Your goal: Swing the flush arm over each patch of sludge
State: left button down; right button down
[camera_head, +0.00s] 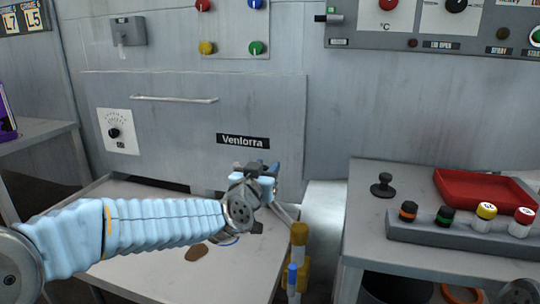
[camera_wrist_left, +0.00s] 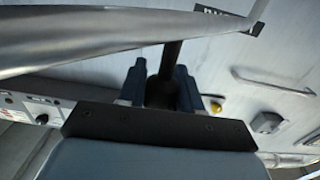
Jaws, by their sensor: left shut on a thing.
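My left gripper (camera_head: 262,172) is above the right side of a pale tray-like table (camera_head: 140,265) below the Venlorra panel. In the left wrist view, its fingers (camera_wrist_left: 161,88) are shut on a dark upright handle (camera_wrist_left: 172,62). A silver bar, seemingly the flush arm (camera_wrist_left: 90,45), crosses that view close to the handle. In the head view, a grey piece of the bar (camera_head: 284,213) runs from below the gripper toward a yellow post (camera_head: 300,236). A brown sludge patch (camera_head: 197,252) lies on the table. My forearm hides part of the table.
At right, a grey bench (camera_head: 365,225) holds a black knob-shaped piece (camera_head: 382,185), a red tray (camera_head: 480,187) and a rack (camera_head: 460,232) with several capped vials. The grey machine wall (camera_head: 190,110) with a handle bar stands behind the table.

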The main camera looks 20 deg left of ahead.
pick_arm(q)
jog(key=shift+s+a+y, duration=0.2)
jog(key=shift+a+y, duration=0.05)
jog(key=shift+y, duration=0.05)
jog(key=c, duration=0.8)
grip_release()
jog(key=shift+c, duration=0.2)
jog(key=shift+s, duration=0.15)
jog(key=s, duration=1.3)
jog(key=shift+s+b, duration=0.25)
jog(key=shift+b, duration=0.2)
jog(key=shift+a, duration=0.1)
